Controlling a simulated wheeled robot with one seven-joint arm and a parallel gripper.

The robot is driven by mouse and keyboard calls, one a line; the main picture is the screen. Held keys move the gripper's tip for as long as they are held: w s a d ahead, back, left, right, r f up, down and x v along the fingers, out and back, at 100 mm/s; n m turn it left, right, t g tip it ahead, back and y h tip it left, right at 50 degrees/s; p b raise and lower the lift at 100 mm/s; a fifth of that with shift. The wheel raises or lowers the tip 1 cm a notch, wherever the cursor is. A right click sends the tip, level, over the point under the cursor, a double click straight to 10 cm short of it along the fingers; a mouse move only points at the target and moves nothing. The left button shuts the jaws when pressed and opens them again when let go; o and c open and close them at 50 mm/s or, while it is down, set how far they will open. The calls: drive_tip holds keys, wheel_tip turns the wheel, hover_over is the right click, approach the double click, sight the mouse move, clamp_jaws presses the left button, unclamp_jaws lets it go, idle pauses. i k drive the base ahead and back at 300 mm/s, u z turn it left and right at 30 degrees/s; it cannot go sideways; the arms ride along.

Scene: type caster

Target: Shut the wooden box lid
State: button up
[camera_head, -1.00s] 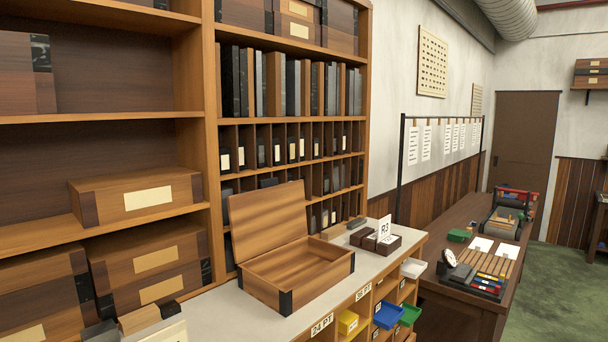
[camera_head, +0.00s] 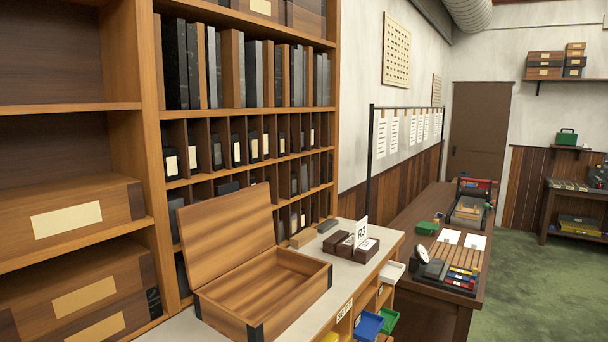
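The wooden box (camera_head: 292,309) stands on the light counter top, with dark corner pieces and an empty-looking inside. Its lid (camera_head: 228,232) is open, standing up and leaning back toward the shelves from the rear edge of the box. My gripper is not in view, and no part of my arm shows.
The counter (camera_head: 347,269) has bare room right of the box. Small dark boxes with a card (camera_head: 361,240) stand behind it. Blue drawer (camera_head: 369,325) and others stick out at the front. Tall shelves (camera_head: 150,150) rise behind and left. A long desk (camera_head: 425,262) stands right.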

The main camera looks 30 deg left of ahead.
sight(219, 234)
drive_tip(key=z, duration=0.1)
drive_tip(key=i, duration=0.95)
drive_tip(key=u, duration=2.5)
